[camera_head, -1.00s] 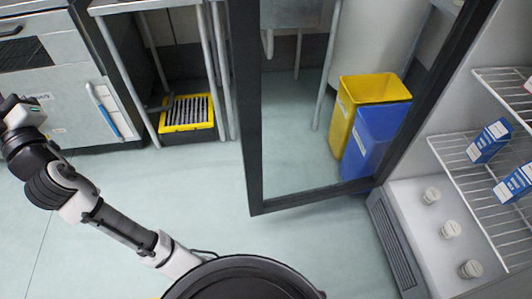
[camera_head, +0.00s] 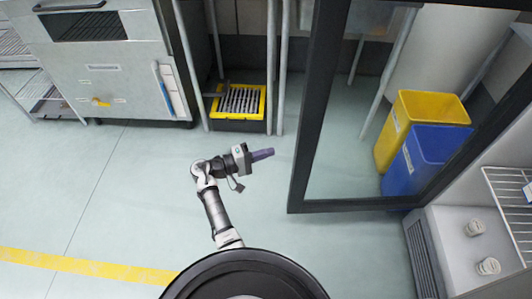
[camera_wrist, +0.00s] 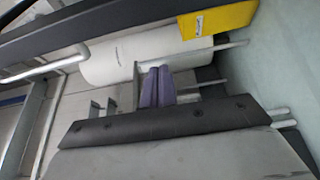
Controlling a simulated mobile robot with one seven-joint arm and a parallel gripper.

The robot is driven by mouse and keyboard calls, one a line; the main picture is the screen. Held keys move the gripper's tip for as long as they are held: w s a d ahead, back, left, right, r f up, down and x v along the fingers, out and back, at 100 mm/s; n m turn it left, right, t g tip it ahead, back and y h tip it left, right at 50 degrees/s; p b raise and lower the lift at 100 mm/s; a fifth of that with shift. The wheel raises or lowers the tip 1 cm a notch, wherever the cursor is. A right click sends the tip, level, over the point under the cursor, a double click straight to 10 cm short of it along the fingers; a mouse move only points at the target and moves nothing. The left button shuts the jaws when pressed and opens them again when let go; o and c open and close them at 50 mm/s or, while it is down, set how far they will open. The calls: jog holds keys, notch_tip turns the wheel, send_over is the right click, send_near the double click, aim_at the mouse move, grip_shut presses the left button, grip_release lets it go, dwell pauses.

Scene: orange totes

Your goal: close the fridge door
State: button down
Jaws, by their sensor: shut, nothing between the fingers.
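The fridge door (camera_head: 298,150) is a dark-framed glass door standing open at the right of the head view. Its hinge side meets the fridge (camera_head: 430,235), whose lower body and wire shelf show at the far right. My gripper (camera_head: 272,153) is shut and empty, with purple fingers pointing right toward the door's free edge. It is apart from the door, with a small gap of floor between them in the picture. In the wrist view the purple fingertips (camera_wrist: 157,70) are pressed together with nothing between them.
Through the glass I see a yellow bin (camera_head: 420,108) and a blue bin (camera_head: 425,160). A yellow-rimmed black crate (camera_head: 238,124) sits under a metal-legged table behind my gripper. A grey oven unit (camera_head: 100,70) stands at the back left. The floor at left is clear.

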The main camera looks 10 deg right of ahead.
jog(key=w+d+p, duration=0.1)
jog(key=d, duration=0.7)
jog(key=shift+s+a+p, duration=0.25)
jog(key=shift+s, duration=0.4)
jog(key=shift+s+a+p, duration=0.2)
jog(key=shift+s+a, duration=0.1)
jog(key=shift+s, duration=0.3)
jog(key=shift+s+a+p, duration=0.25)
jog(key=shift+s, duration=0.4)
